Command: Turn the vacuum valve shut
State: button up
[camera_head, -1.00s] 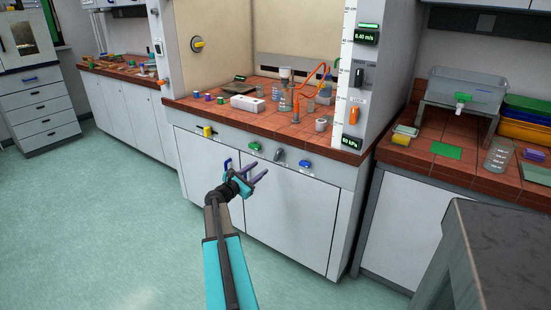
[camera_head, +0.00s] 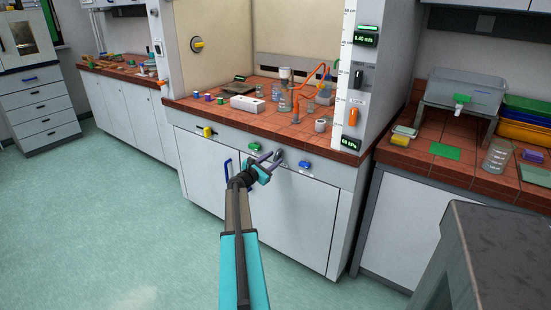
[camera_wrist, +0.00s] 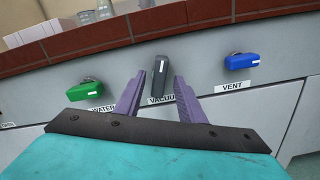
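The vacuum valve has a dark grey lever handle (camera_head: 279,155) on the front panel of the fume hood, below the tiled edge. In the wrist view the handle (camera_wrist: 160,75) stands nearly upright above a label reading "VACUU", whose end is hidden by a finger. My gripper (camera_head: 272,160) is open and empty, with its two purple fingers pointing at the panel. In the wrist view the fingers appear on either side of the handle; I cannot tell whether they reach around it or touch it.
A green water handle (camera_wrist: 86,90) is left of the vacuum valve and a blue vent handle (camera_wrist: 241,61) is right. A yellow handle (camera_head: 207,132) is farther left. A display (camera_head: 350,142) reads 60 kPa. Glassware stands on the tiled bench above. The floor at left is clear.

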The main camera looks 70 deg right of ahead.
jog(key=shift+x, duration=0.8)
jog(key=shift+c, duration=0.2)
grip_shut()
jog(key=shift+d, duration=0.1)
